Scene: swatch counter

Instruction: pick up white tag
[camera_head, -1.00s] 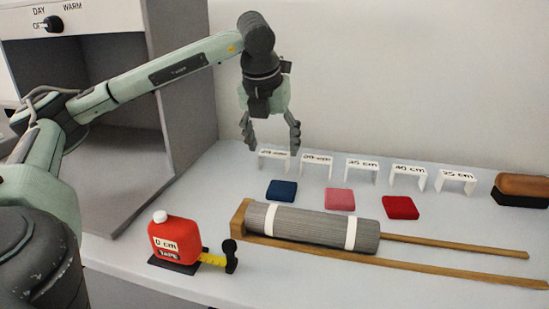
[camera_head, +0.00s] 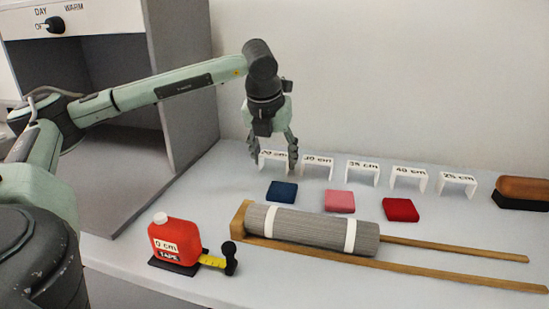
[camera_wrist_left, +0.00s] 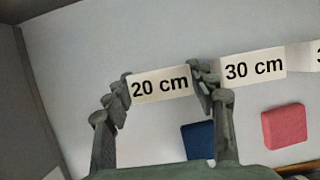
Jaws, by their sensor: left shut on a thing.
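The white tag marked "20 cm" (camera_head: 273,156) stands on the counter at the left end of a row of white tags. My left gripper (camera_head: 275,160) reaches down over it from above, one finger at each end. In the left wrist view the 20 cm tag (camera_wrist_left: 160,84) sits between the fingers of my left gripper (camera_wrist_left: 163,88), which is shut on it. More white tags stand to its right: 30 cm (camera_head: 317,161), 35 cm (camera_head: 362,166), 40 cm (camera_head: 409,172) and 25 cm (camera_head: 458,179). My right gripper is not in view.
Blue (camera_head: 282,191), pink (camera_head: 340,201) and red (camera_head: 401,210) swatches lie before the tags. A grey roll (camera_head: 310,227) lies on a wooden frame. A red tape measure (camera_head: 175,243) stands front left, a brush (camera_head: 522,190) far right. A grey cabinet (camera_head: 185,75) stands left.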

